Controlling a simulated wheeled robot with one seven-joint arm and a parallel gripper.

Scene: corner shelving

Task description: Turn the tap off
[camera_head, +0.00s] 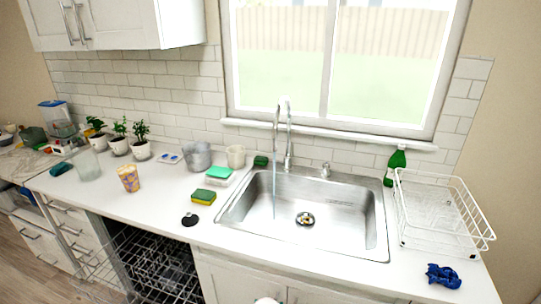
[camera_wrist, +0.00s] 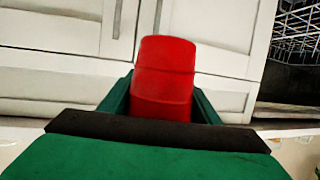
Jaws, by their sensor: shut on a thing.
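The tap (camera_head: 289,135) is a tall silver spout standing behind the sink (camera_head: 340,212) in the head view. A thin stream of water (camera_head: 274,190) runs from its spout into the basin. A lever on the tap is too small to make out. My gripper (camera_wrist: 162,98) has green fingers in the wrist view and is shut on a red cylindrical thing (camera_wrist: 164,75), which looks like a can or cup. The gripper is in front of white cabinet doors (camera_wrist: 60,50), apart from the tap. The head view does not show the gripper.
A small silver knob (camera_head: 325,170) and green bottle (camera_head: 395,165) stand behind the sink. A white dish rack (camera_head: 440,215) is at right. Sponges (camera_head: 204,197), cups and plants line the left counter. The open dishwasher (camera_head: 150,265) is below the counter.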

